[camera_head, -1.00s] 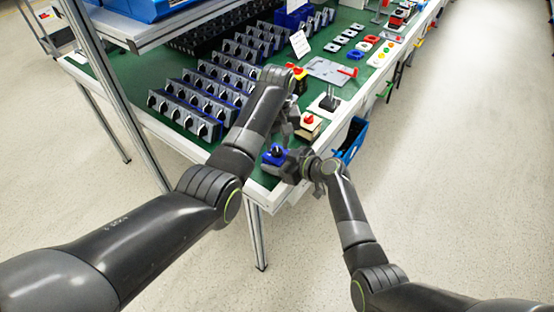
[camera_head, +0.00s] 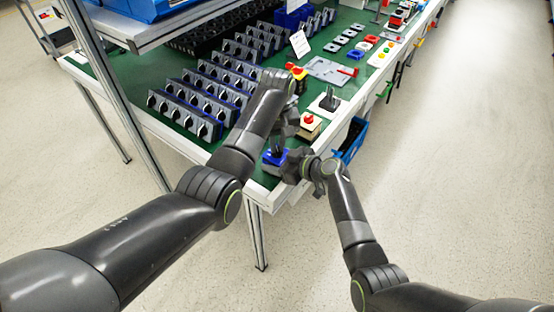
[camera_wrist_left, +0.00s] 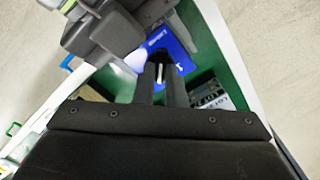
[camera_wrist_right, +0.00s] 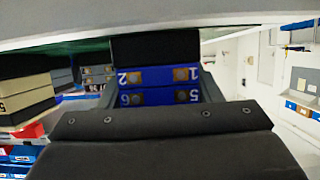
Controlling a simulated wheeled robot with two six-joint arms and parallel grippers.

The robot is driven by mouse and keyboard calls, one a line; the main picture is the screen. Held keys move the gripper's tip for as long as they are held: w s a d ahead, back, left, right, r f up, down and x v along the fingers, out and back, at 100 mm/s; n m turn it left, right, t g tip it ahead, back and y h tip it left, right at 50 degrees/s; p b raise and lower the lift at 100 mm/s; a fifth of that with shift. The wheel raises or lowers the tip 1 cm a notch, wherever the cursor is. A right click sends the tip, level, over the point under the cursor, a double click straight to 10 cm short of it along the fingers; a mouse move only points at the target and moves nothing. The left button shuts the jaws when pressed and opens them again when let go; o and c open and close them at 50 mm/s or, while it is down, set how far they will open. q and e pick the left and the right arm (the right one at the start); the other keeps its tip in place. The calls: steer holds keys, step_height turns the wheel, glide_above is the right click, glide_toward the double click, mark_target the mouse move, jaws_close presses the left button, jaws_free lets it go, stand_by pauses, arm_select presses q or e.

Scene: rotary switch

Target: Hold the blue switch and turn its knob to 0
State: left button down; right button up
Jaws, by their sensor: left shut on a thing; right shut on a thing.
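The blue switch (camera_head: 270,159) stands at the near corner of the green table, its black knob on top. My right gripper (camera_head: 289,165) is shut on the switch body from the right. In the right wrist view the blue body (camera_wrist_right: 160,78) with white numbers sits between its fingers. My left gripper (camera_head: 279,143) comes from above and is shut on the knob. In the left wrist view, its fingers (camera_wrist_left: 162,78) close around the knob, with a white pointer line between them and the blue body (camera_wrist_left: 172,48) behind. The knob is mostly hidden, so its setting cannot be told.
Rows of grey and blue switches (camera_head: 190,112) fill the table's left. A blue bin (camera_head: 353,140) hangs at the right edge. The front table edge (camera_head: 262,198) is close to the switch.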

mark_target(277, 148)
arm_select(q)
steer(key=n, duration=0.7)
steer(key=shift+n, duration=0.4)
steer(key=c, duration=2)
jaws_free()
steer(key=shift+n, duration=0.4)
steer(key=o, duration=0.5)
steer(key=shift+r, duration=2.5)
